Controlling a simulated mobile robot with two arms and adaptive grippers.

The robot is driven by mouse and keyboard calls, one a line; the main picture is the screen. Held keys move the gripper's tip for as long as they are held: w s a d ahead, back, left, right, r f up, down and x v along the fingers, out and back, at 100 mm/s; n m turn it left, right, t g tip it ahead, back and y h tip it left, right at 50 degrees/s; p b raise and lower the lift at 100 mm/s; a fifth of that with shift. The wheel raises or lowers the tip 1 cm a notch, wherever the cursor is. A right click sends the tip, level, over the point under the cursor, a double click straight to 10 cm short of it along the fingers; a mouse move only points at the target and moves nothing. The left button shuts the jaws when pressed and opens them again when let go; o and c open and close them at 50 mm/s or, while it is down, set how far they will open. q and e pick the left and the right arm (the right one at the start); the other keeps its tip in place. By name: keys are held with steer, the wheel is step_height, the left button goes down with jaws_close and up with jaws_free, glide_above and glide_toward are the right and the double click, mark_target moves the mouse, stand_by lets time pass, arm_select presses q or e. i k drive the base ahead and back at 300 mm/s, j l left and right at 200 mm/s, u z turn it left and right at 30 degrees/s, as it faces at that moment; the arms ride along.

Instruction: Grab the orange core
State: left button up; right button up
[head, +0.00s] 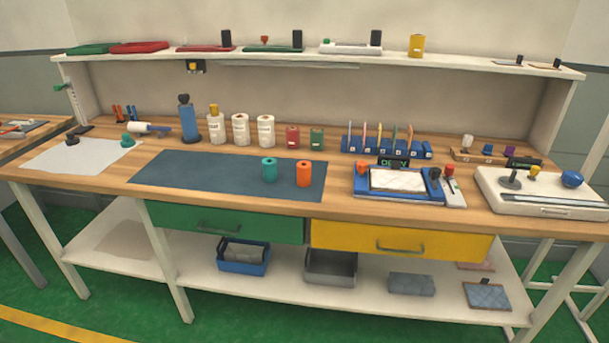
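The orange core (303,174) is a short upright cylinder with a dark hole in its top. It stands on the right part of the dark blue-grey mat (190,176) on the wooden bench. A teal core (269,169) of similar shape stands just to its left, with a small gap between them. Neither of my grippers shows in the head view, and nothing touches the orange core.
A blue-framed device (360,190) stands right of the mat, and a white machine (545,190) is further right. Bottles and canisters (240,129) line up behind the mat. The mat's left and middle are clear. Green (225,222) and yellow (400,241) drawers sit below.

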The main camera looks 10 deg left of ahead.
mark_target(303, 167)
steer(key=i+l, duration=0.25)
steer(key=i, duration=0.2)
steer(key=i+l, duration=0.25)
steer(key=i, duration=0.15)
